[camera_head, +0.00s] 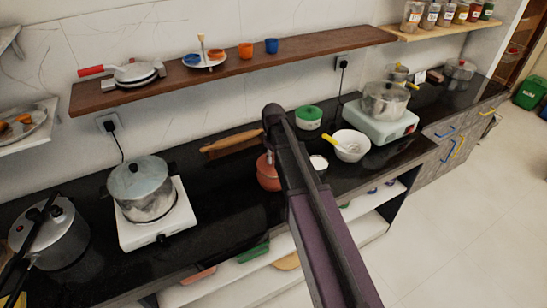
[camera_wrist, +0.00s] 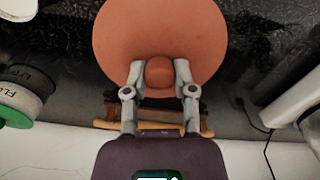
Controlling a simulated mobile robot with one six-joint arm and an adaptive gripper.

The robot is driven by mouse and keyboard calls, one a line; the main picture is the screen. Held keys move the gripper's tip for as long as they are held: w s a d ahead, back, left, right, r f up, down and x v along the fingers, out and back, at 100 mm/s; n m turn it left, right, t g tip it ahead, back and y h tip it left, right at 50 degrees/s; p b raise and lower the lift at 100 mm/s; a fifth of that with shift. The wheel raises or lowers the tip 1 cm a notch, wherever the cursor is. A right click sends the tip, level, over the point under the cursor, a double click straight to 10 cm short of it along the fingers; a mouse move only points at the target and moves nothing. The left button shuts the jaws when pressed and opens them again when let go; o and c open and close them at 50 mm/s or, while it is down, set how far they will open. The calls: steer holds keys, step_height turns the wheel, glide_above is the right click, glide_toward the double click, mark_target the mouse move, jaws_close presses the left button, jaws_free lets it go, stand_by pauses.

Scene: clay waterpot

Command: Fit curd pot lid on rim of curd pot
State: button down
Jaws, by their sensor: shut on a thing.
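The curd pot lid (camera_wrist: 160,28) is a round terracotta disc with a small round knob, filling the upper middle of the wrist view. My gripper (camera_wrist: 160,68) is shut on the knob, one finger on each side. A terracotta pot (camera_head: 267,174), which looks like the curd pot, stands on the black counter in the head view, partly behind my arm. In the wrist view the lid covers whatever is below it. My arm hides the fingers and lid in the head view, so I cannot tell whether the lid touches the rim.
A green-lidded container (camera_head: 308,117) and a white bowl (camera_head: 351,145) stand right of the pot. A stove with a steel pot (camera_head: 142,190) is to the left. A wooden shelf (camera_head: 235,67) runs above.

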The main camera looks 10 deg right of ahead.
steer(key=shift+f+b, duration=0.7)
stand_by(0.8)
stand_by(0.3)
steer(key=shift+c, duration=1.8)
jaws_free()
steer(key=o, duration=0.4)
steer(key=shift+c, duration=0.2)
steer(key=shift+r, duration=0.15)
steer(key=shift+r+p, duration=3.1)
steer(key=shift+p, duration=0.15)
